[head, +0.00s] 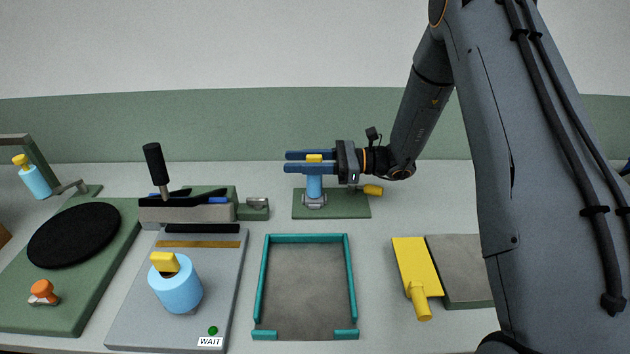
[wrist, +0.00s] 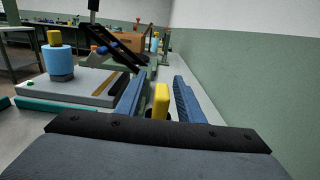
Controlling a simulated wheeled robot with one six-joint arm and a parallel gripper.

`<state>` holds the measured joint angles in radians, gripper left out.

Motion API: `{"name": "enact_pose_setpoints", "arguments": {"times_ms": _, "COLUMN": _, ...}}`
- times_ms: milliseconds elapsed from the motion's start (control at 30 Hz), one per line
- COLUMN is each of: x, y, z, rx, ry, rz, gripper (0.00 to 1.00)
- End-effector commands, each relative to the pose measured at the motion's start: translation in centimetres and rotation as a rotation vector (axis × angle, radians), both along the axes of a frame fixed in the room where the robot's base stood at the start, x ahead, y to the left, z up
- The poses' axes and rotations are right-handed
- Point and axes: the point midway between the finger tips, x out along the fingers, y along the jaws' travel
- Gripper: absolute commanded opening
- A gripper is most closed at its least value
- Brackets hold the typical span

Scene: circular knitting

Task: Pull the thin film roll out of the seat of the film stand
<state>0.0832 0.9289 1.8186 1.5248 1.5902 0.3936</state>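The thin film roll (head: 314,187) is a slim light-blue cylinder with a yellow top block (head: 314,158). It stands upright in the grey seat (head: 314,201) of the film stand, which has a green base (head: 345,208). My gripper (head: 296,161) reaches in level from the right at the height of the yellow block. Its blue fingers lie on either side of the block. In the wrist view the yellow block (wrist: 161,101) stands between the fingers (wrist: 158,98) with a gap on each side, so the gripper is open. The roll's lower part is hidden there.
A thick light-blue roll (head: 177,290) with a yellow top stands on a grey plate with a WAIT label (head: 210,342). A teal-edged tray (head: 351,285) lies empty in front of the stand. A yellow paddle (head: 415,265) lies at right. A black-handled clamp (head: 156,165) rises left.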

Motion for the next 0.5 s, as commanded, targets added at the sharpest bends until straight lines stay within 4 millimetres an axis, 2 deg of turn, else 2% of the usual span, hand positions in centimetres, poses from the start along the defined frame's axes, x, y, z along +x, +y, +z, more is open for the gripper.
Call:
{"name": "enact_pose_setpoints", "arguments": {"times_ms": 167, "x": 0.04, "y": -0.06, "z": -0.09, "rx": 0.000, "ry": 0.000, "rz": -0.001, "gripper": 0.33}}
{"name": "enact_pose_setpoints", "arguments": {"times_ms": 367, "x": 0.04, "y": -0.09, "z": -0.08, "rx": 0.000, "ry": 0.000, "rz": -0.001, "gripper": 0.00}}
{"name": "enact_pose_setpoints", "arguments": {"times_ms": 500, "x": 0.04, "y": -0.10, "z": -0.08, "rx": 0.000, "ry": 0.000, "rz": -0.001, "gripper": 0.00}}
